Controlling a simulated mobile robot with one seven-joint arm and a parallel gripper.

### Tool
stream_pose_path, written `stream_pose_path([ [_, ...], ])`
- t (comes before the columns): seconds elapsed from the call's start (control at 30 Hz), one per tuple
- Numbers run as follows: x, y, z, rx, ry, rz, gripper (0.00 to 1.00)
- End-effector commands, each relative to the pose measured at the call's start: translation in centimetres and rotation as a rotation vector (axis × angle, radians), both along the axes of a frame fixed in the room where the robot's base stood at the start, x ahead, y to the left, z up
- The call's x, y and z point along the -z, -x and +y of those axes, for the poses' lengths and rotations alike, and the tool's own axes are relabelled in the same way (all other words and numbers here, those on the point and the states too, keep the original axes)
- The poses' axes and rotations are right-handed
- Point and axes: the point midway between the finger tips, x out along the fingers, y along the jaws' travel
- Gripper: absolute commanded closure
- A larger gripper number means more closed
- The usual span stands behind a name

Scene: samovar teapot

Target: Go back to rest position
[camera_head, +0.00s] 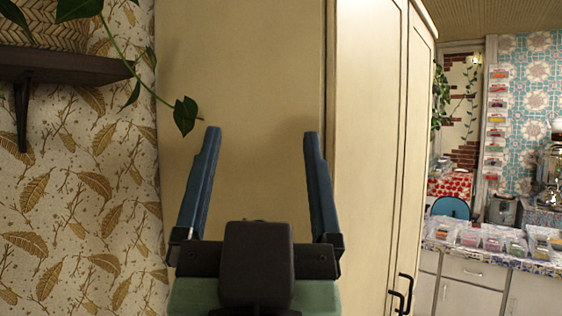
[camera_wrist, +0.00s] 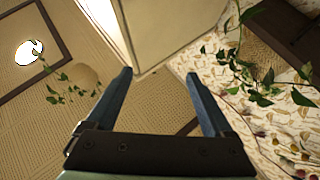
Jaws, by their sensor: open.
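My gripper (camera_head: 257,135) is raised in the middle of the head view, with its two blue fingers pointing up and spread wide apart. Nothing is between the fingers. It is in front of a tall cream cabinet (camera_head: 270,60). In the wrist view my gripper (camera_wrist: 158,76) is also open and empty, with the ceiling (camera_wrist: 160,98) and the top of the cabinet beyond it. A silver samovar (camera_head: 550,170) stands at the far right edge of the head view, partly cut off, well away from my gripper.
A dark wall shelf (camera_head: 60,66) with a woven basket (camera_head: 45,28) and a trailing plant (camera_head: 185,115) is at the left, near the gripper. A counter (camera_head: 470,262) with several small packed items runs along the right. A blue chair (camera_head: 451,207) stands behind it.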

Motion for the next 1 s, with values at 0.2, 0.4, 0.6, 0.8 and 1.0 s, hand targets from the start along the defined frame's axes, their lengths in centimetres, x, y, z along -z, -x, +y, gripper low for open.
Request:
stream_pose_path([
  [0.2,-3.8,3.8,-1.6,0.077,0.055,-0.151,0.14],
  [0.4,-3.7,3.7,-1.5,0.078,0.056,-0.150,0.14],
  [0.6,-2.2,3.7,-1.5,0.076,0.055,-0.148,0.14],
  [0.8,1.5,3.6,-1.4,0.070,0.054,-0.148,0.14],
  [1.0,1.8,3.6,-1.4,0.068,0.054,-0.148,0.14],
])
